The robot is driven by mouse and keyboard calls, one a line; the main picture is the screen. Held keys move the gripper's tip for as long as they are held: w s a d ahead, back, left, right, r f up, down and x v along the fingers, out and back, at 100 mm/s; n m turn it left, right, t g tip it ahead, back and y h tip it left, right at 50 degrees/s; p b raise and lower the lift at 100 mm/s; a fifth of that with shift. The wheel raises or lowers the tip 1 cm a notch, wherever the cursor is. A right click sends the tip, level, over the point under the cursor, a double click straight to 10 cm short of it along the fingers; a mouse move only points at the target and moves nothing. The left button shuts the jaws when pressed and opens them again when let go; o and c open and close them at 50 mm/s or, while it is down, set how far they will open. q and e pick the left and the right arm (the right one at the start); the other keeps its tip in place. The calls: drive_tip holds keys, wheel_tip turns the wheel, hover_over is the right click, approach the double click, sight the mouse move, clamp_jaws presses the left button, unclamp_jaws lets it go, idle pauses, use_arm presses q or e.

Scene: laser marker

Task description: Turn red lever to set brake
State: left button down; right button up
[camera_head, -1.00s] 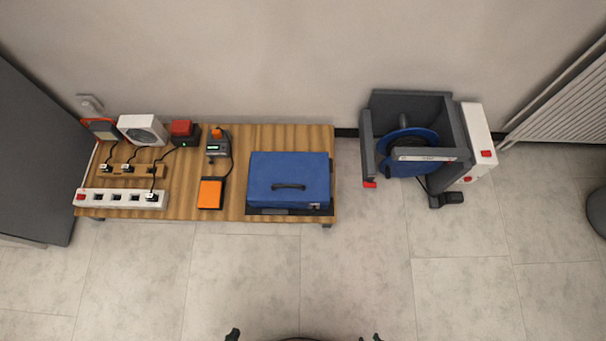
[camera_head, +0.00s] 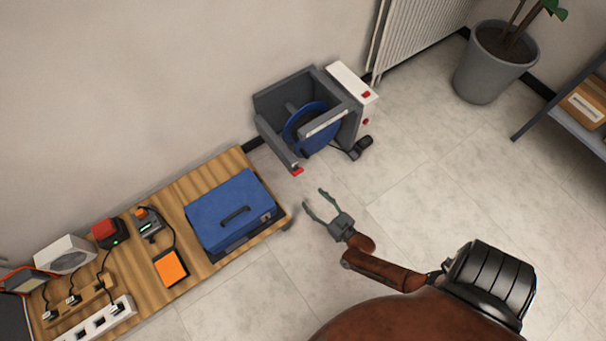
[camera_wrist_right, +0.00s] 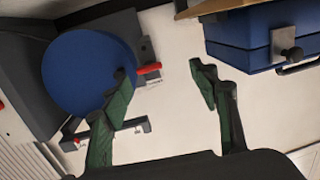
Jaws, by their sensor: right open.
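A blue reel (camera_head: 313,128) sits in a dark grey frame (camera_head: 290,93) on the floor near the wall. A small red lever (camera_head: 297,171) is at the frame's lower front corner. In the right wrist view the red lever (camera_wrist_right: 149,69) appears beside the blue disc (camera_wrist_right: 85,72). My right gripper (camera_head: 313,196) is open and empty, a short way in front of the lever. In the right wrist view, my gripper's fingertips (camera_wrist_right: 158,70) appear on either side of the lever's end in the picture, not touching it as far as I can tell. My left gripper is not in view.
A white box (camera_head: 351,84) with red parts is on the frame's right side. A wooden table (camera_head: 165,207) with a blue case (camera_head: 231,212) and several devices stands left. A potted plant (camera_head: 482,75) and shelf are right. Floor between is clear.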

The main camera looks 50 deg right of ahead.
sight(300, 173)
drive_tip(key=w+d+b, duration=0.1)
drive_tip(key=w, duration=0.2)
drive_tip(key=w+d+r+h+b, duration=0.1)
drive_tip(key=w+d, duration=0.1)
drive_tip(key=w, duration=0.2)
drive_tip(key=w+d+m+h, duration=0.1)
drive_tip(key=w, duration=0.3)
drive_tip(key=shift+w+d+r+b, duration=0.2)
drive_tip(key=shift+w+r+b, duration=0.1)
drive_tip(key=shift+b, duration=0.1)
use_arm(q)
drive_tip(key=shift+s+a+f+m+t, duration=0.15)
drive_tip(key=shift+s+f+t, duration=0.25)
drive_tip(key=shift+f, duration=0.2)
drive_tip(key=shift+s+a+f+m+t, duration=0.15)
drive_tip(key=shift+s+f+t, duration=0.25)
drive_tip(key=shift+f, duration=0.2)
use_arm(e)
drive_tip(key=shift+r, duration=0.1)
drive_tip(key=shift+t, duration=0.3)
drive_tip(key=shift+c, duration=0.4)
drive_tip(key=c, duration=1)
drive_tip(key=shift+d, duration=0.15)
drive_tip(key=shift+c, duration=0.4)
